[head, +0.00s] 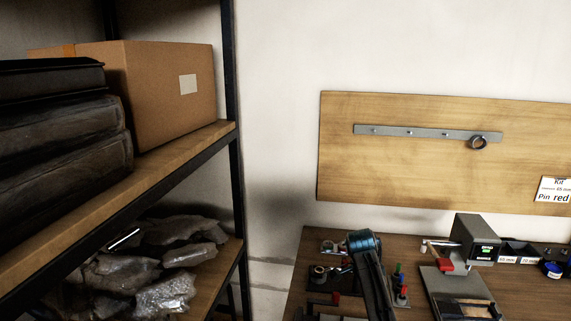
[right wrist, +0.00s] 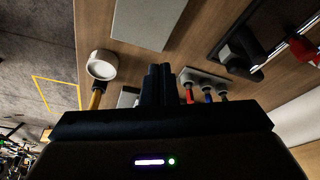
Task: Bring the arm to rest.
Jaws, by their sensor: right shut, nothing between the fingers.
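My right gripper (right wrist: 158,85) shows in the right wrist view with its two dark fingers together and nothing between them. It is above the wooden workbench (right wrist: 190,50), between a white round-headed tool with an orange handle (right wrist: 102,65) and a small stand with coloured pins (right wrist: 203,82). I cannot tell its exact height over the bench. In the head view a dark arm with a blue joint (head: 364,243), which appears to be mine, stands over the workbench (head: 315,241); its fingertips do not show there. My left gripper is not in view.
A shelf rack (head: 232,125) with a cardboard box (head: 150,95) stands at the left. On the bench are a grey device (head: 475,238), small dark bins (head: 520,252) and a pin stand (head: 401,296). A wooden board (head: 440,170) hangs on the wall behind.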

